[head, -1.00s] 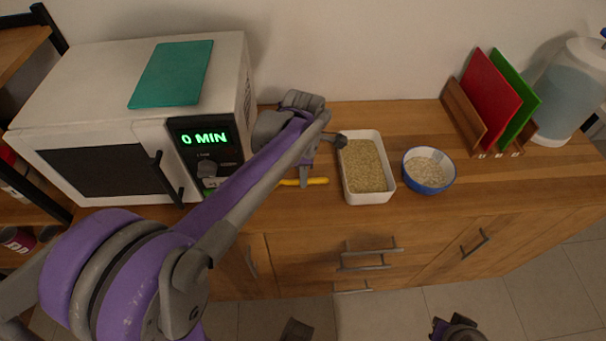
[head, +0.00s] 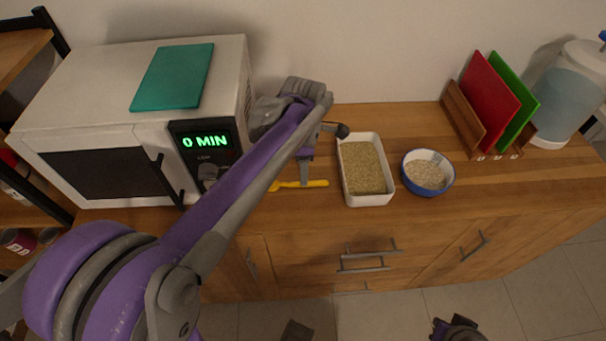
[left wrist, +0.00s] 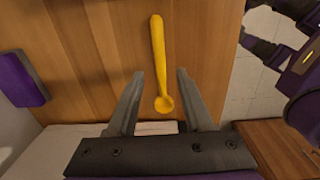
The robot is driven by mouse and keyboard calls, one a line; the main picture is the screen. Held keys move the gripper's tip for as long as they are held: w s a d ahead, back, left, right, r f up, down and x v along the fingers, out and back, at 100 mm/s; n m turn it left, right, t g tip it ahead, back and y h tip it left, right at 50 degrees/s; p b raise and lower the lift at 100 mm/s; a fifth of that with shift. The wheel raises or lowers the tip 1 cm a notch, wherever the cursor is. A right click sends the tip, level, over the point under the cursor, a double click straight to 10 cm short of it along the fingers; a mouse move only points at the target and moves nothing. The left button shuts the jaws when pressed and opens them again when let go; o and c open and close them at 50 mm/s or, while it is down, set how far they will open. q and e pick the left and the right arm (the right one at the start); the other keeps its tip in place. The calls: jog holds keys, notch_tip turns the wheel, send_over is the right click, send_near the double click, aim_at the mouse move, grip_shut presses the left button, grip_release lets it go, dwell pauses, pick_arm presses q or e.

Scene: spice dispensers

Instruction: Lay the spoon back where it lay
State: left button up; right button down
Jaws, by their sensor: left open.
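The yellow spoon (head: 313,183) lies on the wooden counter, left of the white tray and near the front edge. In the left wrist view the spoon (left wrist: 158,45) has its bowl end close to the gripper and its handle pointing away. My left gripper (head: 304,182) is over the spoon in the head view. In the left wrist view the left gripper (left wrist: 159,85) is open, with the spoon's bowl showing between its fingers and clear of both. Part of my right arm's end (head: 456,328) shows at the bottom of the head view; its jaws are unclear.
A white tray of grain (head: 365,199) and a blue bowl of flakes (head: 426,188) stand right of the spoon. A microwave (head: 90,115) with a teal board (head: 173,76) on top is left. Red (head: 489,97) and green boards stand in a rack at the right.

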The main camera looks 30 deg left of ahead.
pick_arm(q)
notch_tip(320, 180, up, 8)
jog(key=s+d+f+m+t, duration=0.2)
jog(key=s+f+m, duration=0.4)
jog(key=s+m, duration=0.3)
jog(key=s+d+f+m+t, duration=0.2)
jog(key=s+f+m, duration=0.5)
jog(key=m, duration=0.8)
jog(key=shift+s+d+t+p, duration=0.45)
jog(key=shift+s+d, duration=0.3)
jog(key=shift+s, duration=0.15)
notch_tip(320, 180, up, 7)
jog(key=w+p, duration=0.1)
jog(key=p, duration=0.5)
jog(key=shift+f, duration=0.2)
